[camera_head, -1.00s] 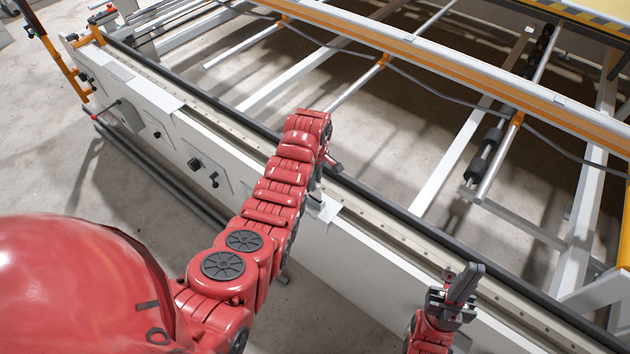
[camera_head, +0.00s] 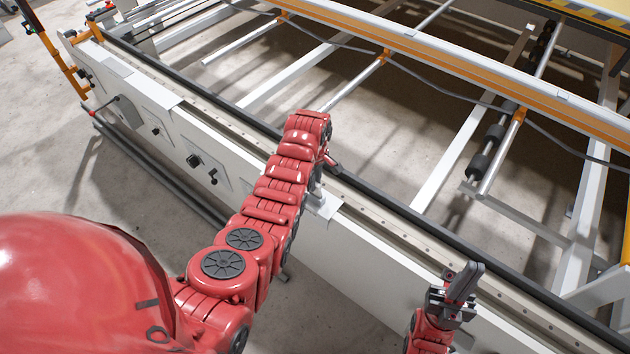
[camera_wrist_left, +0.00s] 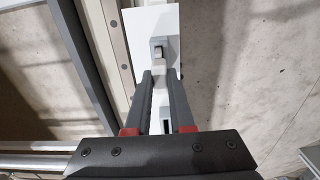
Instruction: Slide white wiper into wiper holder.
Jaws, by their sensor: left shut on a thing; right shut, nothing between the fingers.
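In the left wrist view my left gripper (camera_wrist_left: 160,75) points away along the white rail, its two dark fingers close together. They are shut on a narrow pale piece, likely the white wiper (camera_wrist_left: 158,95), mostly covered by the fingers. Just past the fingertips is a small grey block with a dark opening (camera_wrist_left: 157,47) on a white plate (camera_wrist_left: 150,20); I cannot tell if this is the wiper holder. In the head view my left gripper (camera_head: 318,186) is beside the rail, largely hidden by my red arm. My right gripper (camera_head: 464,284) is shut and empty at lower right.
The gantry's long white side rail (camera_head: 370,262) runs from upper left to lower right, with a black edge along it. An orange-trimmed beam (camera_head: 430,62), several rollers and white cross bars lie beyond it. Concrete floor (camera_head: 60,165) is clear on the near side.

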